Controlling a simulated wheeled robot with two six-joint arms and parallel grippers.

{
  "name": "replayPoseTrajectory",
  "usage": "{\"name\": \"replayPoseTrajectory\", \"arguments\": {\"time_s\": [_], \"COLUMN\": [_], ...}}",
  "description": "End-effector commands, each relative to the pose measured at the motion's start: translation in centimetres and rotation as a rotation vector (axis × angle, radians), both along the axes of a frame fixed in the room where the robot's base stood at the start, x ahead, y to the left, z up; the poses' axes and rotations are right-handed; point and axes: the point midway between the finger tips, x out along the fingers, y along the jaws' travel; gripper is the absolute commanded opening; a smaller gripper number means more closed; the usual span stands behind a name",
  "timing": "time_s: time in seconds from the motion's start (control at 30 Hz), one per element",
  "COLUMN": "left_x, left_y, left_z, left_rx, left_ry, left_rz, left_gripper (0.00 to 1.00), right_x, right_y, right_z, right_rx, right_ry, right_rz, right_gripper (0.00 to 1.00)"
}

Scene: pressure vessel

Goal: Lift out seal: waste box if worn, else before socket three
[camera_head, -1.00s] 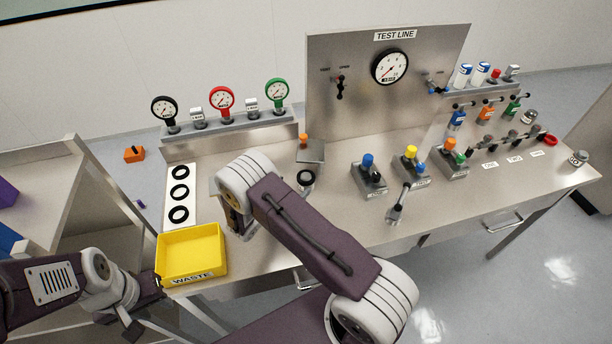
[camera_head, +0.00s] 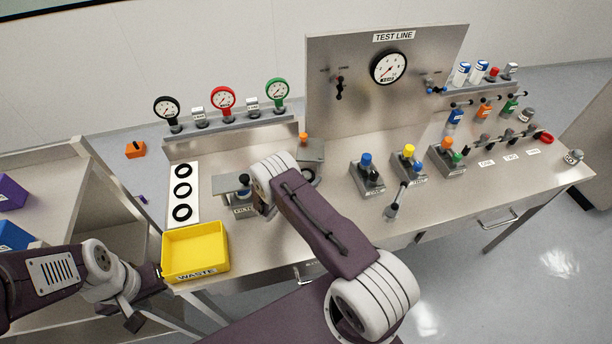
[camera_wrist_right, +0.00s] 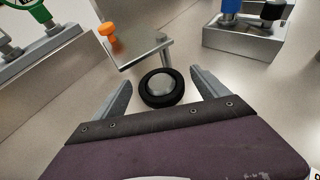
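A black ring seal (camera_wrist_right: 147,98) lies around a round silver piece in the right wrist view, between the two fingers of my right gripper (camera_wrist_right: 162,78). These fingers are open, one on each side, with gaps to the ring. In the head view the seal (camera_head: 309,175) is partly hidden by my right arm. I cannot tell if it is worn. The yellow waste box (camera_head: 195,277) stands at the bench's front left and looks empty. My left gripper (camera_head: 143,301) is low, left of the box; its fingers are unclear. Three small labels (camera_head: 511,157) lie before a row of fittings at right.
A raised plate with an orange knob (camera_head: 303,138) stands just behind the seal. A white strip (camera_head: 193,201) with three black rings lies behind the waste box. A filter block (camera_head: 243,211) is left of my right arm. Valve blocks (camera_head: 410,172) stand to the right.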

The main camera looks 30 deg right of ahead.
Motion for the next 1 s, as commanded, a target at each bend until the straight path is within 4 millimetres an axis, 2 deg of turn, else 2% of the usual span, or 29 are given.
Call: {"name": "replayPoseTrajectory", "arguments": {"time_s": [0.03, 0.2, 0.53, 0.67, 0.77, 1.0], "left_x": [0.0, 0.0, 0.0, 0.0, 0.0, 0.0], "left_y": [0.0, 0.0, 0.0, 0.0, 0.0, 0.0], "left_z": [0.0, 0.0, -0.2, -0.7, -1.4, -2.7], "left_rx": [0.000, 0.000, 0.000, 0.000, 0.000, 0.000], "left_ry": [0.000, 0.000, 0.000, 0.000, 0.000, 0.000], "left_rz": [0.000, 0.000, 0.000, 0.000, 0.000, 0.000], "left_gripper": [0.36, 0.36, 0.36, 0.36, 0.36, 0.36], "right_x": [0.0, 0.0, 0.0, 0.1, 0.1, -4.5], "right_y": [0.0, 0.0, 0.0, 0.0, 0.0, -3.1], "right_z": [0.0, 0.0, 0.5, 2.0, 3.8, 7.1], "right_rx": [0.000, 0.000, 0.000, 0.000, 0.000, -0.001], "right_ry": [0.000, 0.000, -0.001, -0.002, -0.004, 0.000], "right_rz": [0.000, 0.000, 0.000, -0.001, -0.002, -0.004], "right_gripper": [0.68, 0.22, 0.22, 0.22, 0.22, 0.22]}}
